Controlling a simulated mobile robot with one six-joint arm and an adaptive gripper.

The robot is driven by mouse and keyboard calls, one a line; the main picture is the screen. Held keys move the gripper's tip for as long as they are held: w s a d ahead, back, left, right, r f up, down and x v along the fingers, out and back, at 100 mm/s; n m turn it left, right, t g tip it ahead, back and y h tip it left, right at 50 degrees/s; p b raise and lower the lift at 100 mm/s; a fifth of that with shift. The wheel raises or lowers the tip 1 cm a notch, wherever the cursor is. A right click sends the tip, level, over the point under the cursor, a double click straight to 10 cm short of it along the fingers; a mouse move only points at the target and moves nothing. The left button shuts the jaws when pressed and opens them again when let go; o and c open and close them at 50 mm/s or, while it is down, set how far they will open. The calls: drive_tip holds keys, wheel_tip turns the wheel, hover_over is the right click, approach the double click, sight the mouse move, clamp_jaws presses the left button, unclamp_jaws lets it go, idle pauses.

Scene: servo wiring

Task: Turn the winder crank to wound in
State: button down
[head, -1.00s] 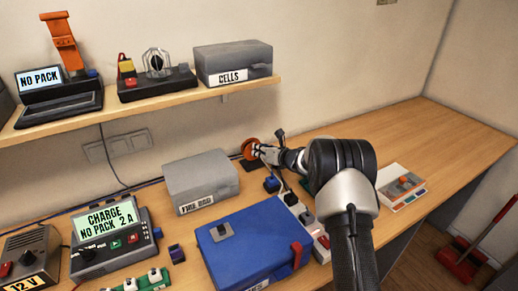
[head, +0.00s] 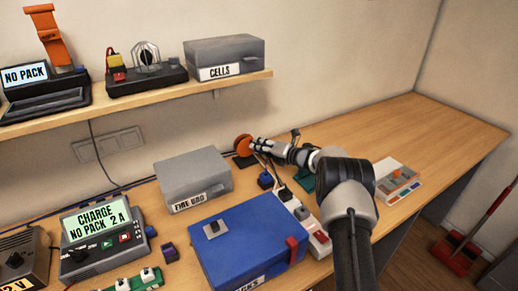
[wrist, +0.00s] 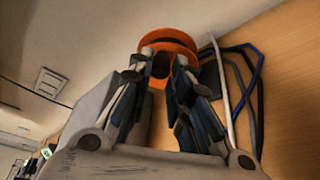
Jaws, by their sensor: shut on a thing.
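The winder is an orange round reel (head: 243,145) on a dark base (head: 245,161) at the back of the bench, near the wall. My gripper (head: 256,145) reaches it from the right in the head view. In the wrist view the orange reel (wrist: 168,44) lies straight ahead, between and beyond my fingertips (wrist: 162,66). My gripper is shut on a dark part at the front of the reel, which looks like the crank knob. The fingers hide most of the crank, so its angle cannot be told.
A grey fire bag box (head: 193,178) stands left of the winder, with a blue case (head: 245,245) in front. Cables (wrist: 245,85) run beside the reel. A power strip (head: 303,214) lies under my arm. The bench's right side (head: 420,130) is mostly clear.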

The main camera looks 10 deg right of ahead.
idle(0.5)
drive_tip(key=c, duration=1.5)
unclamp_jaws()
drive_tip(key=shift+o, duration=0.2)
drive_tip(key=shift+d, duration=0.1)
drive_tip(key=v, duration=1.2)
